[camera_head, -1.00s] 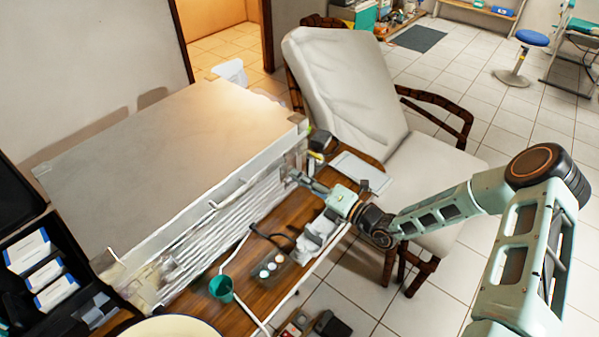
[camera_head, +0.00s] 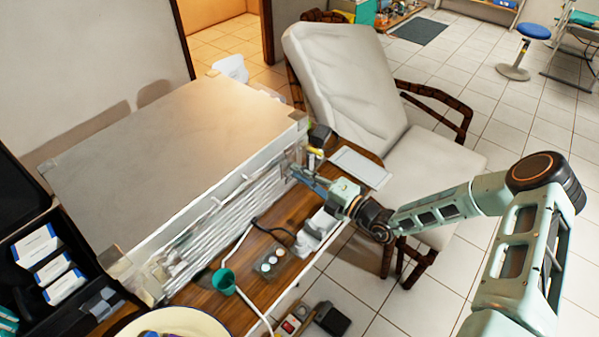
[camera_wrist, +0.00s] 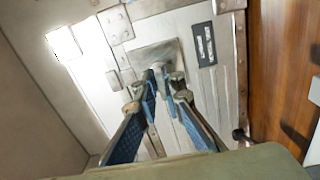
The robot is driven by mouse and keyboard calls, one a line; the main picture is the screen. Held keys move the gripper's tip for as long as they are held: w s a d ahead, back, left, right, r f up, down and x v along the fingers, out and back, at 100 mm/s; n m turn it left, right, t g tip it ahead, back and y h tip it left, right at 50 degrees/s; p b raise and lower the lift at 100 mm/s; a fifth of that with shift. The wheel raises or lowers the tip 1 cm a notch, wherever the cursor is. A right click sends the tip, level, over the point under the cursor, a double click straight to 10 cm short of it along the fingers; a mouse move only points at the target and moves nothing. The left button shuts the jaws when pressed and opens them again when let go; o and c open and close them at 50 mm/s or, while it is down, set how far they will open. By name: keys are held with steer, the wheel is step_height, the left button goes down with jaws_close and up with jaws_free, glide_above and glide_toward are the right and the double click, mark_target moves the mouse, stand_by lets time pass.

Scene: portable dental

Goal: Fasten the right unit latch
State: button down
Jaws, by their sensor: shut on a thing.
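The portable dental unit (camera_head: 190,125) is a large grey metal case with a pale front, lying on the wooden table. My gripper (camera_head: 296,172) is at the right end of its front face. In the wrist view, my gripper (camera_wrist: 166,88) has its blue-padded fingers close together on the right unit latch (camera_wrist: 153,54), a grey metal plate with small metal parts below it. The fingertips hide part of the latch, so I cannot tell whether it is fastened.
A white tablet (camera_head: 360,167) lies on the table right of my gripper. A green cup (camera_head: 222,282), a small tray (camera_head: 272,262) and cables lie in front of the unit. A white cushioned chair (camera_head: 345,85) stands behind my arm. An open black case (camera_head: 20,235) is at the left.

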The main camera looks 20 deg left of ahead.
steer(key=c, duration=2)
jaws_free()
steer(key=shift+c, duration=0.2)
steer(key=v, duration=1.2)
steer(key=shift+s, duration=0.1)
